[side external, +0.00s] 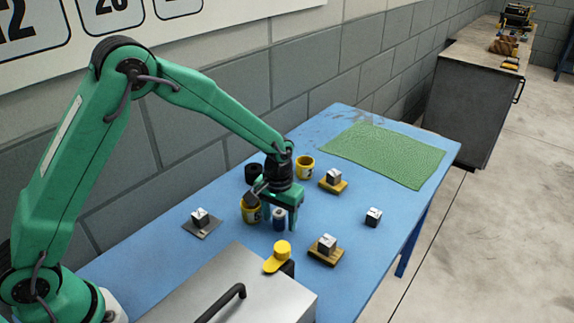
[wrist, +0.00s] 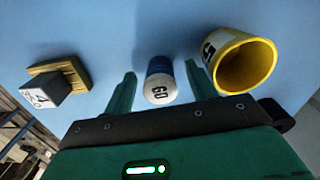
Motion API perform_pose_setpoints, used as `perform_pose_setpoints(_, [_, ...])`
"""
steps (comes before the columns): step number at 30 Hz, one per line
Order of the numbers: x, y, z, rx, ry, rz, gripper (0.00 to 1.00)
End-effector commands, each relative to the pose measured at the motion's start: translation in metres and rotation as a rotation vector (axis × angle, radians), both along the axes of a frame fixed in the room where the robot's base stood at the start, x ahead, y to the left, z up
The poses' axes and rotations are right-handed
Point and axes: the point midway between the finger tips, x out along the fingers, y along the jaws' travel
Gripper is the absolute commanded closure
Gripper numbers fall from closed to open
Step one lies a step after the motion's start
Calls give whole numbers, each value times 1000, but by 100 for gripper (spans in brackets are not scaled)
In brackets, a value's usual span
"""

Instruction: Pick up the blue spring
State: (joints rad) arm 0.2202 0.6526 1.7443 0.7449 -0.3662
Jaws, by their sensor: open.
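The blue spring (side external: 279,223) stands on the blue table, a small dark blue cylinder with a pale end. It also shows in the wrist view (wrist: 159,82), where the pale end is marked "60". My gripper (side external: 279,212) is open and low over the table, with its green fingers on either side of the spring. In the wrist view my gripper's fingertips (wrist: 160,69) flank the spring, with a gap visible on the left; on the right the finger is closer. Whether either finger touches it I cannot tell.
A yellow cup (side external: 250,213) stands close beside the gripper, near the right finger in the wrist view (wrist: 245,67). Another yellow cup (side external: 305,168), a black cylinder (side external: 253,174) and several metal blocks (side external: 326,244) surround it. The green mat (side external: 385,153) is clear.

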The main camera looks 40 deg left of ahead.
Motion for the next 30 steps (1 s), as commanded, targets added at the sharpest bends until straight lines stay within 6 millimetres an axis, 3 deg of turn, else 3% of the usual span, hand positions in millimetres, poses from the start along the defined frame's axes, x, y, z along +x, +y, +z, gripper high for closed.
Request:
perform_pose_setpoints(5, [0,0,0,0,0,0,43])
perform_pose_setpoints(13, [0,0,0,0,0,0,93])
perform_pose_setpoints(23, [0,0,2,0,-1,0,93])
perform_pose_setpoints(30, [1,0,17,-1,-3,0,93])
